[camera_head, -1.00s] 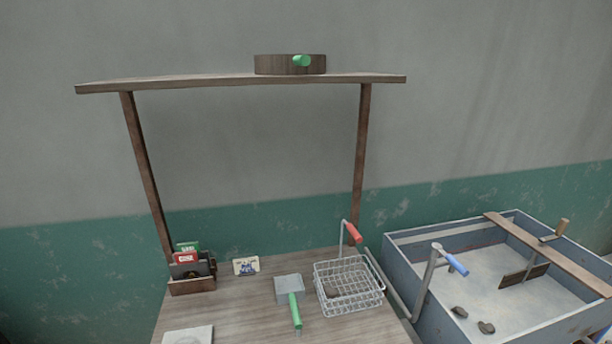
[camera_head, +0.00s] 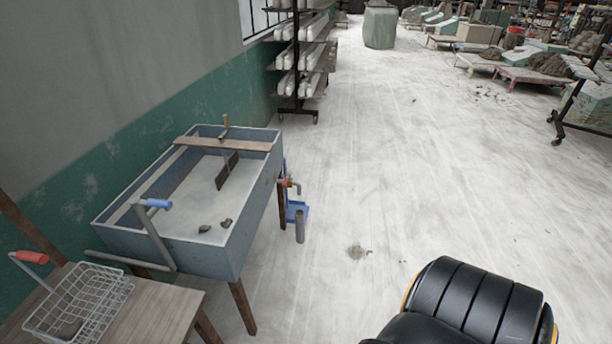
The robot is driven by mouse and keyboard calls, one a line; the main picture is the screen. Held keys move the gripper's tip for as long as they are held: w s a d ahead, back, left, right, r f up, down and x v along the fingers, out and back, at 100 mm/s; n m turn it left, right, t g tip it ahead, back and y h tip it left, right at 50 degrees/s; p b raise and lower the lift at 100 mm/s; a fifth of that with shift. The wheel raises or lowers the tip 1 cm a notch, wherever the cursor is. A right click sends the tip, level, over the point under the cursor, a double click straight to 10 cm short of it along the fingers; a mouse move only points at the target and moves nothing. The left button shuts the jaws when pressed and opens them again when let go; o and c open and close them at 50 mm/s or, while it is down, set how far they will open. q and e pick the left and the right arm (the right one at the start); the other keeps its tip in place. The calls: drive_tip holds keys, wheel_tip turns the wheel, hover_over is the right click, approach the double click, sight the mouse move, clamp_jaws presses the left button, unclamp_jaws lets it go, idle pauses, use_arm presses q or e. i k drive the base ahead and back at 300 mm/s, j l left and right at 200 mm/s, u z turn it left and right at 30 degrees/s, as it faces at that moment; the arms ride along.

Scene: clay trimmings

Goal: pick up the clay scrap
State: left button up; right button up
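Two small dark lumps that look like clay scraps lie inside the blue-grey trough (camera_head: 215,262) at the left, near its front edge. One lump (camera_head: 204,228) is left of the other lump (camera_head: 227,222). A small brown patch (camera_head: 357,252) is on the pale floor right of the trough; I cannot tell whether it is a scrap or a stain. Something dark also lies in the wire basket (camera_head: 100,290) at the lower left, partly hidden by the wires. Neither of my grippers is in view.
The basket stands on a wooden table (camera_head: 160,312). A plank (camera_head: 225,144) and a paddle-like tool (camera_head: 227,170) are at the trough. A rack (camera_head: 298,60) stands behind it. Open floor (camera_head: 400,170) runs to the right; low platforms (camera_head: 520,76) with clay are far off.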

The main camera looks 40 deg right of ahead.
sight(224, 224)
drive_tip(key=z, duration=0.65)
drive_tip(key=i+l+u, duration=0.2)
drive_tip(key=i+l, duration=0.4)
